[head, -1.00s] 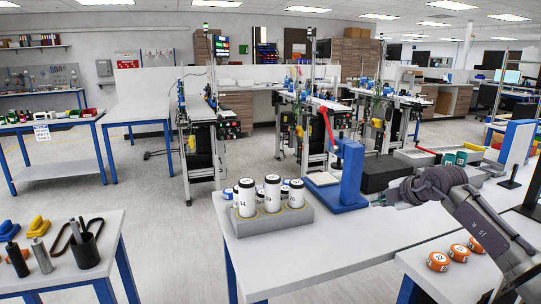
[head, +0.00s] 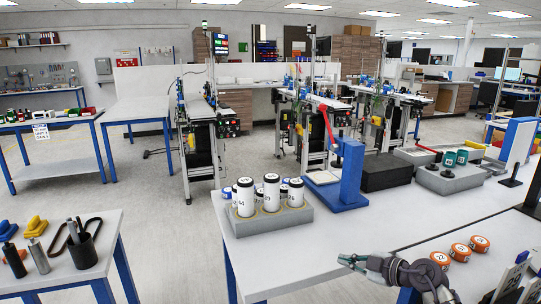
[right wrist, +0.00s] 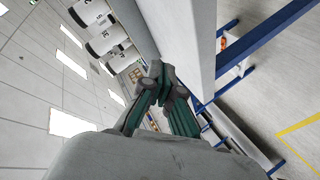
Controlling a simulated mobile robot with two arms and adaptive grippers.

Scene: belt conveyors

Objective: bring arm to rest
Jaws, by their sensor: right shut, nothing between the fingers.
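My right gripper (head: 353,262) is at the front edge of the white table (head: 370,225) in the head view, pointing left. It is shut and empty. The right wrist view shows its closed green and grey fingers (right wrist: 158,82) beside the table edge (right wrist: 195,50), with several white cylinders (right wrist: 106,38) beyond. My left gripper is not in the head view.
Several white numbered cylinders (head: 271,192) stand in a grey holder (head: 262,222). Orange round pieces (head: 460,252) lie on the near right table. A side table (head: 30,282) with tools stands at left.

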